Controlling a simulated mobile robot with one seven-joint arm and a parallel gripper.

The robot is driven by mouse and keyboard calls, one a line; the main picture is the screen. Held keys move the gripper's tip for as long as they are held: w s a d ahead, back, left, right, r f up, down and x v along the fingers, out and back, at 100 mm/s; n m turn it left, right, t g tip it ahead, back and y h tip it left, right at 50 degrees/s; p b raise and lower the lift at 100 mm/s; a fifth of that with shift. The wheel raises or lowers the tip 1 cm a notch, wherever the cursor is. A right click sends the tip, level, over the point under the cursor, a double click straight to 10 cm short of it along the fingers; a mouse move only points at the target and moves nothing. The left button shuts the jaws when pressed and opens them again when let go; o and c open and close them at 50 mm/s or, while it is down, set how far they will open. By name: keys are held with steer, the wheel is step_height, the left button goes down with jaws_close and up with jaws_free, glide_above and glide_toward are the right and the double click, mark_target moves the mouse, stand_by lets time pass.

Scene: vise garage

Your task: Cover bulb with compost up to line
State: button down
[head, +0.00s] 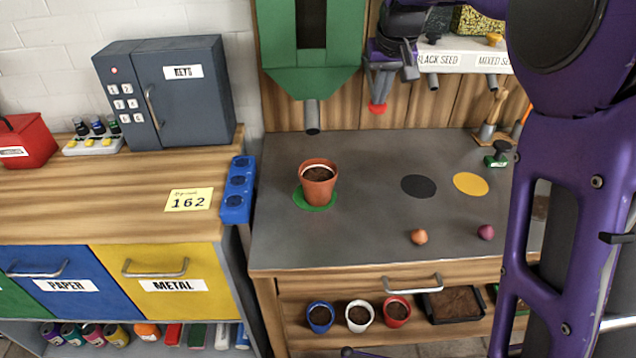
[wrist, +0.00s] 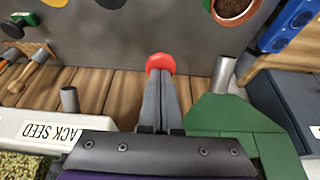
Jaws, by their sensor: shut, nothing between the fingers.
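A terracotta pot (head: 318,188) stands upright on a green disc (head: 301,201) on the grey bench. Dark compost shows inside, below a pale band near the rim; no bulb is visible in it. Part of the pot (wrist: 233,10) shows at the top right of the wrist view. The green hopper (head: 312,80), with a grey spout (head: 312,118), hangs above and behind the pot. My gripper (head: 377,98) is shut, right of the spout and above the bench. A red round piece (wrist: 160,63) is at my fingertips, not between them; I cannot tell whether they touch.
An orange-brown bulb (head: 419,237) and a purple bulb (head: 486,232) lie near the bench's front. Black (head: 419,186) and yellow (head: 471,184) discs lie behind them. Labelled seed dispensers (head: 460,58) are right of my gripper. A blue holder (head: 237,190) stands left of the bench.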

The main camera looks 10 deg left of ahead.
steer(key=shift+r+p, duration=2.75)
steer(key=shift+r, duration=0.35)
steer(key=shift+r+p, duration=1.15)
steer(key=shift+r, duration=1.85)
